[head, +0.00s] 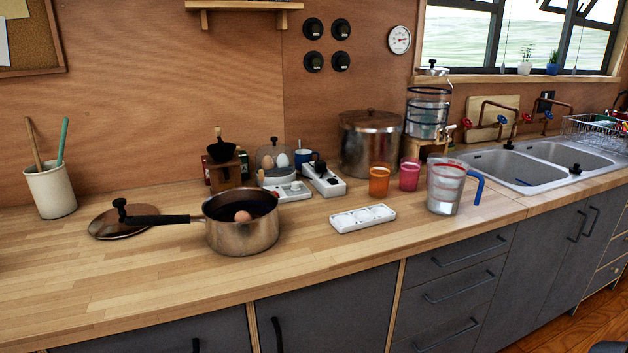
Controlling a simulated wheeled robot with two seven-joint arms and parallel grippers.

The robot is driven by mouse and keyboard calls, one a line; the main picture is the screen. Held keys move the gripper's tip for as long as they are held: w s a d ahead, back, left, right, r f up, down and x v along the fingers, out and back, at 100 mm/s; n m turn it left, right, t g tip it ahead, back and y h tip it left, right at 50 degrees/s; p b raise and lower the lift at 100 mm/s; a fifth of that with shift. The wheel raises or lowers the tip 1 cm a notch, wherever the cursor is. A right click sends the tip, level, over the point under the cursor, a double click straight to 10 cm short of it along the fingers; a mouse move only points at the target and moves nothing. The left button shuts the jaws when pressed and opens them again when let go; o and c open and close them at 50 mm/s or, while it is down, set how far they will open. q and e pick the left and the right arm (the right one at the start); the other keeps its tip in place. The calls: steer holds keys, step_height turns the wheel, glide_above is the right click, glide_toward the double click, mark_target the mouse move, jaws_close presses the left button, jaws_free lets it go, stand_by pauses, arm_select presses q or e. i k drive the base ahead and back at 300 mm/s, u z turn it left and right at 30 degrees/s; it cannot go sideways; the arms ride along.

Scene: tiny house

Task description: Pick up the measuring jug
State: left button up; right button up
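The measuring jug (445,190) stands upright on the wooden counter, near its front edge and left of the sink. It is clear, with red markings near the rim and a blue handle (475,187) on its right side. It looks partly filled with clear liquid. Neither my left nor my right gripper shows in the head view.
An orange cup (379,181) and a pink cup (409,174) stand just left of the jug. A double sink (515,167) is to the right. A large steel pot (371,145) stands behind.

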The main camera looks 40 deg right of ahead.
mark_target(454, 189)
steer(key=u, duration=0.85)
steer(key=k, duration=1.2)
steer(key=z, duration=1.4)
